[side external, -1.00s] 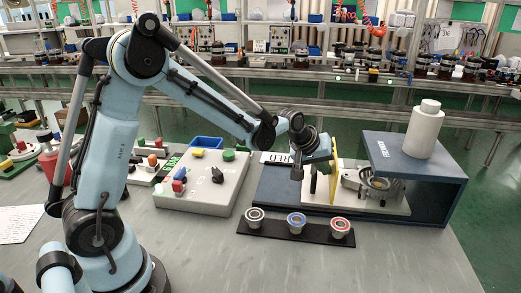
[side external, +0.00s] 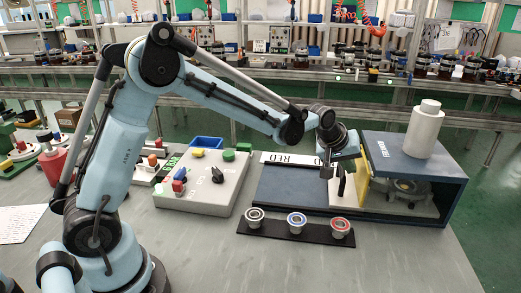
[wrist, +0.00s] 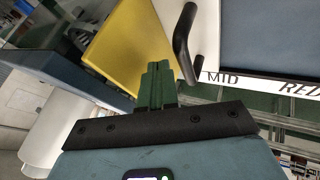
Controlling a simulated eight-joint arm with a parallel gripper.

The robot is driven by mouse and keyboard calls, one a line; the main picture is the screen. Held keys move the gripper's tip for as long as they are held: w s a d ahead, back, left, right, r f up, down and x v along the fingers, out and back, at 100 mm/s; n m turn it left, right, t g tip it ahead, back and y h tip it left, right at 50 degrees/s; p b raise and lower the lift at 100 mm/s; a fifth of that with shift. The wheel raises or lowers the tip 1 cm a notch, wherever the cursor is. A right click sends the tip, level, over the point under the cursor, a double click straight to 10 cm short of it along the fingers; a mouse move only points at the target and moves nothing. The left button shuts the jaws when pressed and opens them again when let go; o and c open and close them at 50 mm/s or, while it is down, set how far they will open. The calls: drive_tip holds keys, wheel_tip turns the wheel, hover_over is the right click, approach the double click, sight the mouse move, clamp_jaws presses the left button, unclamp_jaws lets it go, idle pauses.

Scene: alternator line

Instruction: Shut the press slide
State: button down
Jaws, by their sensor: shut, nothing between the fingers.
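The press slide is a pale plate with an upright yellow front panel (side external: 364,184) and a black bar handle (side external: 341,186). Its plate and the metal part on it (side external: 405,187) sit mostly inside the blue press housing (side external: 455,200), with the yellow panel close to the housing mouth. In the wrist view the yellow panel (wrist: 135,45) and black handle (wrist: 184,45) are near my fingers. My gripper (wrist: 158,75) is shut and empty, its green fingertips at the panel beside the handle. Whether they touch the panel is unclear.
A white bottle (side external: 424,130) stands on the housing. A black strip (side external: 295,230) with three ringed bearings lies in front of the dark base plate (side external: 285,190). A control box (side external: 205,180) with coloured buttons is left. The grey bench front is clear.

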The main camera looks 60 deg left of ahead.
drive_tip(key=s+a+r+m, duration=0.15)
drive_tip(key=s+r, duration=0.25)
drive_tip(key=s, duration=0.4)
drive_tip(key=s+a+r+m, duration=0.1)
drive_tip(key=s+r+m, duration=0.1)
drive_tip(key=s+r, duration=0.45)
drive_tip(key=s+a+f+m, duration=0.1)
drive_tip(key=s+f+m, duration=0.3)
drive_tip(key=s, duration=0.8)
drive_tip(key=shift+s+f+y, duration=0.15)
drive_tip(key=shift+f+y, duration=0.25)
drive_tip(key=shift+f, duration=0.45)
